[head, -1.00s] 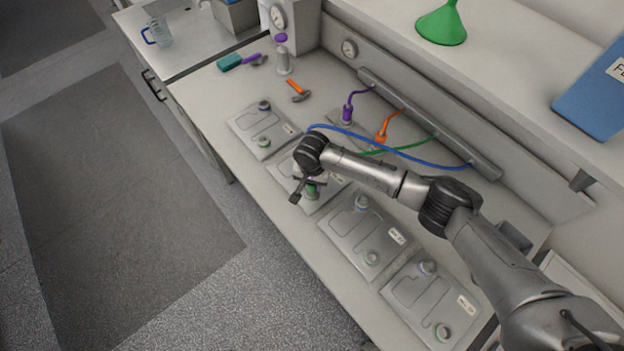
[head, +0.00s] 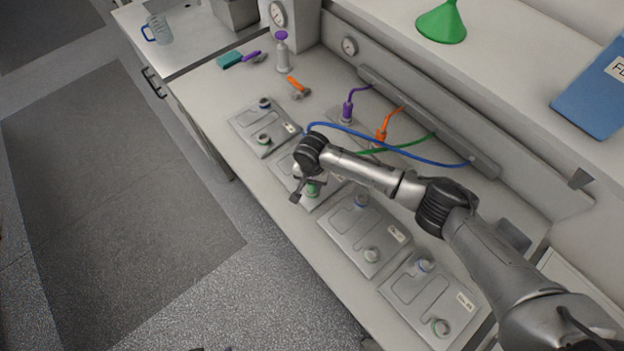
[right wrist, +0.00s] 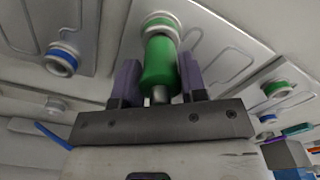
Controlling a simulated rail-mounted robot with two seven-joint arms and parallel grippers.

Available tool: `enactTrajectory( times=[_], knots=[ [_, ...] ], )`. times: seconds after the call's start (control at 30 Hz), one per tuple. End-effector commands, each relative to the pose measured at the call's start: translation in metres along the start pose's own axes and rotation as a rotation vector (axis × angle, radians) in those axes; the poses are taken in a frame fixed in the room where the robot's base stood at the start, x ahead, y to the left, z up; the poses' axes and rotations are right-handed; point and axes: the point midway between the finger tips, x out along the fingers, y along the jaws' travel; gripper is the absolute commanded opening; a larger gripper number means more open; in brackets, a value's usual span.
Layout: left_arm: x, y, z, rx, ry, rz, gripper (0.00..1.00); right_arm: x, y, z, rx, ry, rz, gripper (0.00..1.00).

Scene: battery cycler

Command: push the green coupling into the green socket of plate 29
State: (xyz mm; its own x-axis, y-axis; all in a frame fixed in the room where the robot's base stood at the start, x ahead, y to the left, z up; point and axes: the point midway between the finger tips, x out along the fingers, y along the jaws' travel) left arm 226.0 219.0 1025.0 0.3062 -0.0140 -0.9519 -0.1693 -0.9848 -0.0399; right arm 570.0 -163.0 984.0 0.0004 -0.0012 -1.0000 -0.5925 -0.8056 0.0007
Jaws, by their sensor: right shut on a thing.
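My right gripper (head: 303,190) is over the second plate (head: 325,203) from the far end of the row of plates. It is shut on the green coupling (head: 312,189), which also shows in the right wrist view (right wrist: 159,62) between the purple fingers (right wrist: 158,82). In the right wrist view the coupling's far end is at a pale socket with a green ring (right wrist: 162,21) and lines up with it. I cannot tell how deep it sits. The plate's number is not readable, and my arm hides part of the plate. My left gripper is not in view.
Other plates with sockets lie on both sides: one farther off (head: 245,124) and two nearer (head: 345,238) (head: 405,290). A blue hose (head: 400,152) arches close behind my right wrist. Purple (head: 348,110) and orange (head: 380,134) couplings stand behind.

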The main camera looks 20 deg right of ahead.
Motion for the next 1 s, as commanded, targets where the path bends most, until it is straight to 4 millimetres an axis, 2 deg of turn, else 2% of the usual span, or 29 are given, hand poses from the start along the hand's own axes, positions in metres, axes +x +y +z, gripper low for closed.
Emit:
enactTrajectory(
  times=[0.93, 0.97, 1.0],
  knots=[
    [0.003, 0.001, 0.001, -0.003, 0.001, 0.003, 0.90, 0.010, 0.000, 0.000, 0.000, 0.000, 0.000, 0.06],
    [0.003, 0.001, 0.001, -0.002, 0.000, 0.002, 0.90, 0.010, 0.000, 0.000, 0.000, 0.000, 0.000, 0.41],
    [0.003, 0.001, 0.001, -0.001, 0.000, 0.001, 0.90, 0.010, 0.000, 0.000, 0.000, 0.000, 0.000, 0.44]
  ],
)
